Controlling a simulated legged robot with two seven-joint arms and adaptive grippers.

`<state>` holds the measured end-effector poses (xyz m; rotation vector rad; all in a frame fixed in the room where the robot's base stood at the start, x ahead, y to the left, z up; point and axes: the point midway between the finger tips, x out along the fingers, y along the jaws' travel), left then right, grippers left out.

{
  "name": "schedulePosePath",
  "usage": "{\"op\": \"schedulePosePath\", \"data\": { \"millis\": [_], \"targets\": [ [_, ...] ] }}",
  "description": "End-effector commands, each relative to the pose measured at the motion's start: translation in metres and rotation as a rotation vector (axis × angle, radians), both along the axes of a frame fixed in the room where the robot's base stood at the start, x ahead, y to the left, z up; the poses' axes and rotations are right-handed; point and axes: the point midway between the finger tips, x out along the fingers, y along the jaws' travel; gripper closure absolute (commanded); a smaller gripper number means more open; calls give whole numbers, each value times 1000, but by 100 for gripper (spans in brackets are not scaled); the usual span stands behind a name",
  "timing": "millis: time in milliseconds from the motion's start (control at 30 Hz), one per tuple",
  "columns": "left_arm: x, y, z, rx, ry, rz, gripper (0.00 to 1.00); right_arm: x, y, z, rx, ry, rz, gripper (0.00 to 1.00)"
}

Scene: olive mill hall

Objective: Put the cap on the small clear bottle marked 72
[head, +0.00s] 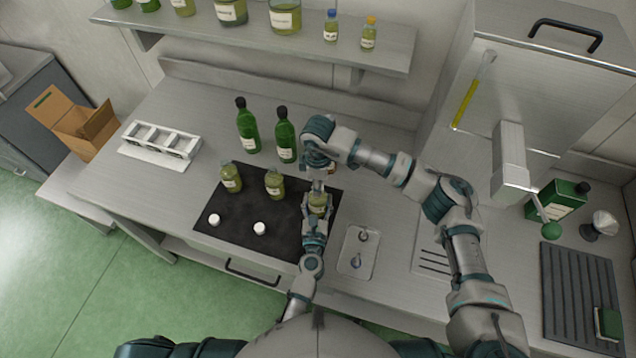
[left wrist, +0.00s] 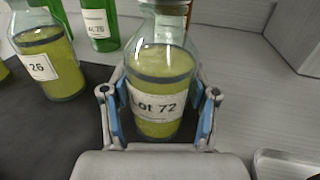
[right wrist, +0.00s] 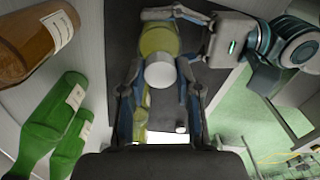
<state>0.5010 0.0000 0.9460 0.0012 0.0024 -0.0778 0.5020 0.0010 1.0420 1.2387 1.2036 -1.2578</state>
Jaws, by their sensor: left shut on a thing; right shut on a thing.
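The small clear bottle marked 72 (left wrist: 160,68) stands upright, filled with green-yellow oil; it also shows in the head view (head: 318,202). My left gripper (head: 316,218) is shut around its body, with pads on both sides in the left wrist view (left wrist: 160,120). My right gripper (head: 318,184) points down over the bottle and is shut on a white cap (right wrist: 160,71). In the right wrist view the cap lies in front of the bottle (right wrist: 158,38), in line with its top. Whether the cap touches the neck cannot be told; the bottle's mouth is hidden.
Two similar bottles (head: 231,177) (head: 275,183) and two white caps (head: 214,219) (head: 260,228) are on the black mat (head: 240,245). Tall green bottles (head: 248,130) (head: 286,138) stand behind. A white rack (head: 162,141) is at left, a small tray (head: 358,252) at right.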

Motion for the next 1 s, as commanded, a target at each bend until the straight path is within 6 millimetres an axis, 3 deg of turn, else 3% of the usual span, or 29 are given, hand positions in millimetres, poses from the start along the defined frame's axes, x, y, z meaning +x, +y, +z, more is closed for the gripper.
{"op": "schedulePosePath", "data": {
  "millis": [167, 467, 500, 600, 867, 1000],
  "targets": [
    [-1, -3, 0, 2, 0, -8, 100, 2, 1, 1, 7, -5, -239, 79],
    [-2, -3, 0, 1, 1, -7, 100, 4, -1, 2, 3, -9, -270, 78],
    [-2, -3, 0, 1, 1, -6, 100, 4, -2, 2, 3, -9, -270, 61],
    [-2, -2, 0, 0, 1, -6, 100, 3, -1, 1, 2, -8, -268, 41],
    [-1, -2, -1, 0, 1, -4, 100, 2, -1, 1, 2, -4, -265, 41],
    [-1, -1, -1, 0, 1, -3, 100, 2, 0, 12, 3, -4, -264, 41]
  ]
}}
